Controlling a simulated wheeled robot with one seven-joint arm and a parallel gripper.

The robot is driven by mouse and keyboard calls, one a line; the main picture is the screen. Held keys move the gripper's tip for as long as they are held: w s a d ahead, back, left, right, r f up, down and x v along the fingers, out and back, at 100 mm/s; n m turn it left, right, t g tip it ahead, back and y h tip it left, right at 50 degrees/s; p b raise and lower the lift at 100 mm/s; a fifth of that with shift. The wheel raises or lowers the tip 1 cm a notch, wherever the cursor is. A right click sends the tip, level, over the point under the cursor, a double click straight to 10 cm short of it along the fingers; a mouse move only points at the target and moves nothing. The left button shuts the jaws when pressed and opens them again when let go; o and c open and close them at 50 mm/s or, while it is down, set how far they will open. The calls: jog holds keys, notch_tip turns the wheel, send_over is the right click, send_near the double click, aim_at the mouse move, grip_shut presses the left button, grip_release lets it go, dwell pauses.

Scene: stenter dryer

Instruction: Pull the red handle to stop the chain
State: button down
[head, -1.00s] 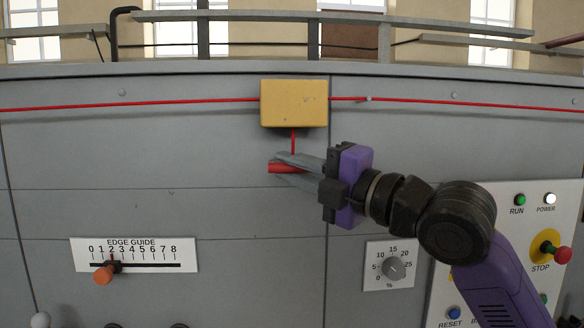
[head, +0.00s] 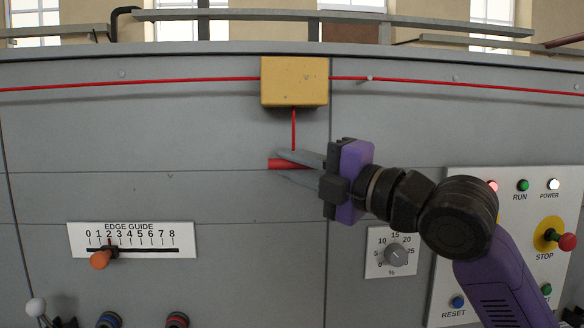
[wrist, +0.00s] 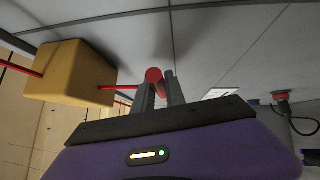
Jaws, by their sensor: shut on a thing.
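The red handle (head: 276,164) is a short horizontal bar hanging on a red cord (head: 294,128) below the yellow box (head: 294,82) on the grey panel. My gripper (head: 292,166) is shut on the handle from the right, its grey fingers above and below it. The handle's left end sticks out past the fingertips. The cord looks taut and straight. In the wrist view the handle's round end (wrist: 154,75) shows between the fingers, with the yellow box at the left.
A red line (head: 130,83) runs across the panel through the yellow box. The edge guide scale (head: 132,240) is at lower left and a percent dial (head: 395,254) below my gripper. At right, a control plate carries a red STOP button (head: 567,241) and lit red and white lamps.

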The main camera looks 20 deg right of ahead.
aim_at(301, 167)
jog(key=c, duration=1.4)
grip_release()
jog(key=shift+d, duration=0.1)
jog(key=shift+o, duration=0.2)
jog(key=b+v, duration=0.2)
jog(key=v, duration=0.4)
jog(key=shift+s+d+f, duration=0.1)
jog(key=shift+s+d, duration=0.05)
jog(key=shift+s, duration=0.15)
jog(key=shift+s+d, duration=0.25)
jog(key=shift+s, duration=0.3)
